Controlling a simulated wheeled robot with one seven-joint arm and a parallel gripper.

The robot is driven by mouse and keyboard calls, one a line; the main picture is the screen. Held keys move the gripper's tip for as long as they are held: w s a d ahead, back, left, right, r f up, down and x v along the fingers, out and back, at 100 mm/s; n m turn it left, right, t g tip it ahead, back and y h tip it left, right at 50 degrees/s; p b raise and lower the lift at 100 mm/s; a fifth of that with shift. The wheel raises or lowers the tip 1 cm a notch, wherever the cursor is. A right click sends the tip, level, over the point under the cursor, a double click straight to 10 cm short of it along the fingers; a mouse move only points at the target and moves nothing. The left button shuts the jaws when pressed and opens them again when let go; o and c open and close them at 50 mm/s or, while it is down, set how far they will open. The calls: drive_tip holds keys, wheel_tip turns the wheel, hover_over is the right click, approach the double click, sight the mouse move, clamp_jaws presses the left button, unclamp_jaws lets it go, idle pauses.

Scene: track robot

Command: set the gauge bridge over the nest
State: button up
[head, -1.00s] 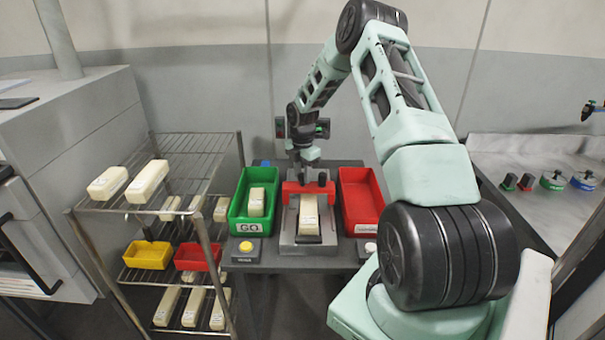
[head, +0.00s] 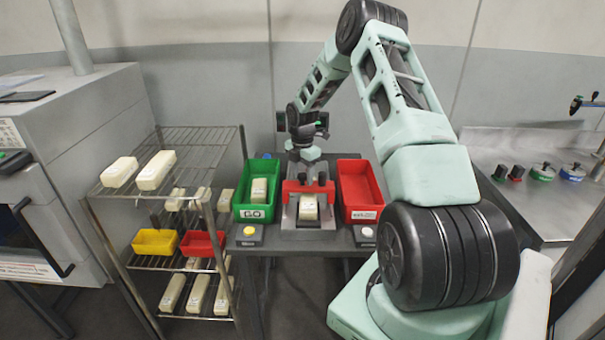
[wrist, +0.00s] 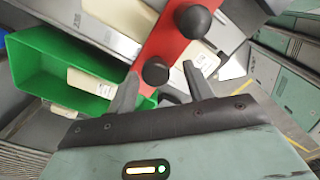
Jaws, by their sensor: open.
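The red gauge bridge (head: 297,187) with black knobs stands across the grey nest (head: 311,224). A cream block (head: 309,209) lies in the nest, and its near end shows in front of the bridge. In the wrist view the red bridge (wrist: 168,43) has cream block surface on both sides of it. My gripper (head: 309,174) is low over the bridge. In the wrist view my gripper (wrist: 160,85) has its fingers spread, with one knob (wrist: 155,70) near the gap between them. I cannot tell whether the fingers touch it.
A green GO bin (head: 242,205) holding a cream block stands left of the nest. A red bin (head: 361,190) stands close on the right. Two push buttons sit at the table's front. A wire rack (head: 190,150) with blocks and small trays stands left.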

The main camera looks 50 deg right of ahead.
wheel_tip(320, 180, up, 17)
drive_tip(key=b, duration=0.3)
drive_tip(key=shift+r+b, duration=0.2)
drive_tip(key=shift+b, duration=0.2)
idle(0.3)
drive_tip(key=s+a+r+m, duration=0.1)
drive_tip(key=s+a+m, duration=0.1)
drive_tip(key=a, duration=1.4)
drive_tip(key=s+a+m, duration=0.1)
drive_tip(key=s+a, duration=0.1)
drive_tip(key=a, duration=1.5)
drive_tip(key=s+a+m, duration=0.2)
drive_tip(key=s+a, duration=0.6)
drive_tip(key=a, duration=0.1)
drive_tip(key=s+a+f+m, duration=0.1)
drive_tip(key=s+a+m, duration=0.1)
drive_tip(key=s, duration=0.7)
drive_tip(key=s+a+f+m, duration=0.2)
drive_tip(key=s+a, duration=0.2)
drive_tip(key=s, duration=0.5)
drive_tip(key=shift+s+a+f+y, duration=0.25)
drive_tip(key=shift+s+a+y, duration=0.05)
drive_tip(key=shift+s+a, duration=0.1)
